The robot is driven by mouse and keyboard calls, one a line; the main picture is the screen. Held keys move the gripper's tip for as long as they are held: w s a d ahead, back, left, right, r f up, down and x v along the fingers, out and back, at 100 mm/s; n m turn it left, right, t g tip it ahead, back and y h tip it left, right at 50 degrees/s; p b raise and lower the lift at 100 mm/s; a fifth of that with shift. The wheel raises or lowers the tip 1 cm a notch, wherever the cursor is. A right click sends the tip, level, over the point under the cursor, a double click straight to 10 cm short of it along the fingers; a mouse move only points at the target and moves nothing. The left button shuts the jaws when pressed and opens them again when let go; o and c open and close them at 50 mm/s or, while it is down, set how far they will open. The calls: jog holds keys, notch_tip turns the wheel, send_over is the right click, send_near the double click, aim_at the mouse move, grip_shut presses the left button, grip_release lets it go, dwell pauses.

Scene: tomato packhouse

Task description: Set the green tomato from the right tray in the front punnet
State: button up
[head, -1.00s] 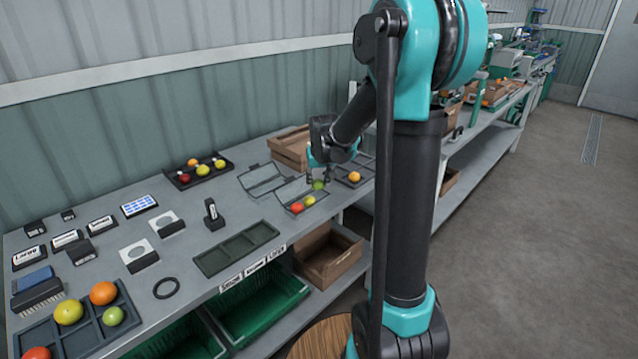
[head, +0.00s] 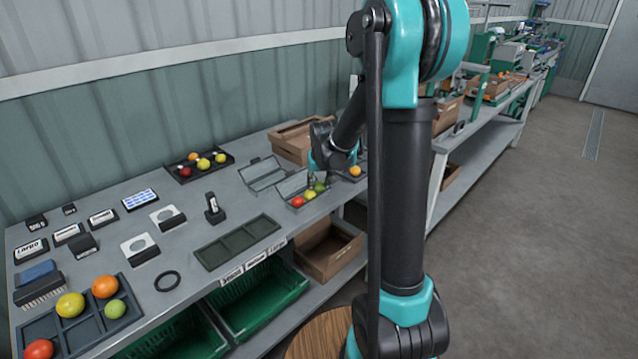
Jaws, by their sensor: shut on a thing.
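The green tomato (head: 320,187) is at the right end of the front punnet (head: 284,187), in line with a red tomato (head: 297,202) and a yellow-green one (head: 310,195). My gripper (head: 317,181) is shut on the green tomato from above, its fingers small and partly hidden. I cannot tell whether the tomato touches the punnet floor. The right tray (head: 362,161) is partly hidden behind my arm, and an orange tomato (head: 355,171) shows in it.
An empty lidded punnet (head: 262,175) stands behind the front one. A dark tray (head: 172,172) with several tomatoes is further back, near a wooden crate (head: 290,143). An empty three-part tray (head: 237,243) lies in front. Another tray (head: 74,338) of tomatoes is at lower left.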

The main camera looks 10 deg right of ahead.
dwell(0.3)
jog(key=o, duration=0.9)
jog(key=c, duration=0.3)
jog(key=shift+r, duration=3.45)
jog(key=shift+s, duration=0.1)
